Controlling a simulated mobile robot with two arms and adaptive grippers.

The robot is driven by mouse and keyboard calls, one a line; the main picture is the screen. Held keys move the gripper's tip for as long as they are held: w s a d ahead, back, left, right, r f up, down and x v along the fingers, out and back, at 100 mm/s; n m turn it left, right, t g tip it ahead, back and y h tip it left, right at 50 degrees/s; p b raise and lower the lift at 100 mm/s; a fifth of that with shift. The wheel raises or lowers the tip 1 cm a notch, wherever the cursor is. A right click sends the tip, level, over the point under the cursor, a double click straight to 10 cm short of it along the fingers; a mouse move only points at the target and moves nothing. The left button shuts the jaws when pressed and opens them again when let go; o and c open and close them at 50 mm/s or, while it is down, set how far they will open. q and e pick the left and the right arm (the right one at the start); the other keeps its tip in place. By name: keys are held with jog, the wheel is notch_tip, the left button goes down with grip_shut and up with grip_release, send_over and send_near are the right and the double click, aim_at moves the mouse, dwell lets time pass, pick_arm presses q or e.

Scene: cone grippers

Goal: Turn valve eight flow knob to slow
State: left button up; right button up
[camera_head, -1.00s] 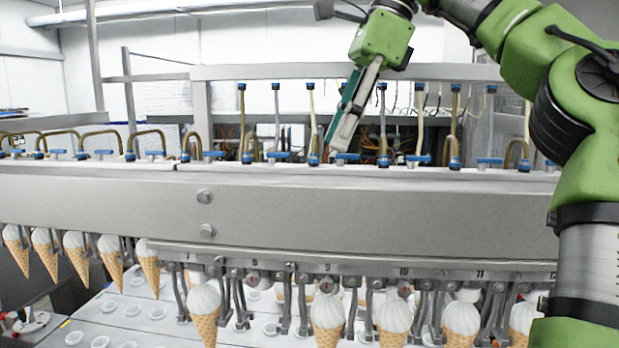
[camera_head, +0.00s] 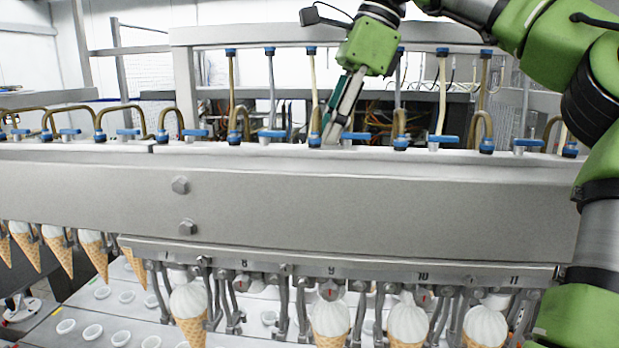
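A row of blue valve knobs runs along the top of the long grey metal beam (camera_head: 320,190). The number 8 label (camera_head: 244,262) is on the lower rail, with a blue knob (camera_head: 271,135) above it and slightly to the right. I cannot tell for sure which knob belongs to valve eight, or its setting. My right gripper (camera_head: 331,138) points down at the beam top, between a tube with a blue collar and another blue knob (camera_head: 357,136). Its fingers look close together, seen nearly edge-on; contact with the knob is unclear. My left gripper is not in view.
Upright tubes with blue caps (camera_head: 270,52) and bent brass pipes (camera_head: 178,112) rise along the beam. Ice cream cones (camera_head: 188,305) hang in holders below. A horizontal frame bar (camera_head: 250,36) crosses behind. Cables (camera_head: 380,130) lie behind the gripper.

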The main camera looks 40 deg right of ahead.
jog(key=shift+p+x, duration=0.35)
jog(key=shift+x, duration=3.25)
grip_shut()
